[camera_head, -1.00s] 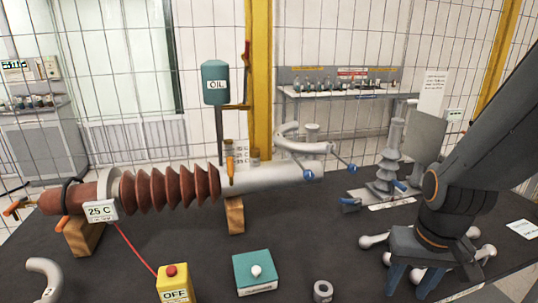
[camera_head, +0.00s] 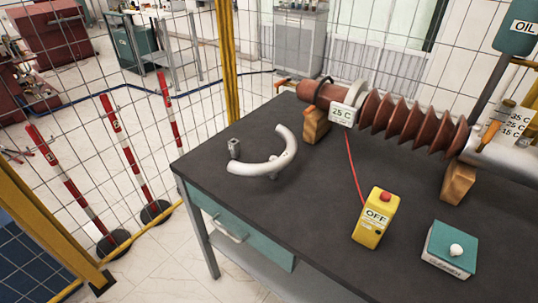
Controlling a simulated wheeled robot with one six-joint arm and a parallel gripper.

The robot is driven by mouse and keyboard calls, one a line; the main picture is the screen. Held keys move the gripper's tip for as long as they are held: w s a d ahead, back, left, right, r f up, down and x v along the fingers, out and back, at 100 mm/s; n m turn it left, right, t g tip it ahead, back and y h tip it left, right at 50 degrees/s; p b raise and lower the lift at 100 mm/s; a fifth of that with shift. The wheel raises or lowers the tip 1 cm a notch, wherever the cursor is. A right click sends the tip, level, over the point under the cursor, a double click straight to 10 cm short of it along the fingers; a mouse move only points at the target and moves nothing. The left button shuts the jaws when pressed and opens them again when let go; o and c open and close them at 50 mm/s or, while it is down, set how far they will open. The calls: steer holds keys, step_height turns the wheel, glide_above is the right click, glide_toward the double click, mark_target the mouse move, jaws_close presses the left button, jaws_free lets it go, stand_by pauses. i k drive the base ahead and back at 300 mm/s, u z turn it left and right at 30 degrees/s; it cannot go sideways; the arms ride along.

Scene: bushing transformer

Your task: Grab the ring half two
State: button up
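A light grey half ring (camera_head: 289,157) lies on the left part of the dark table top (camera_head: 330,205). It is curved, with its open side facing left. Whether it is ring half two cannot be told, as no label shows on it. My gripper is not in view.
The ribbed brown bushing (camera_head: 405,115) rests on wooden blocks behind. A yellow OFF box (camera_head: 376,218) and a teal box (camera_head: 450,250) stand at right. Red-white posts (camera_head: 125,145) stand beyond the table's left edge.

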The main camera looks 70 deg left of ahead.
mark_target(276, 164)
steer(key=u, duration=2.65)
steer(key=k, duration=1.3)
steer(key=u, duration=0.75)
steer(key=i, duration=2.05)
steer(key=z, duration=1.05)
steer(key=i, duration=0.55)
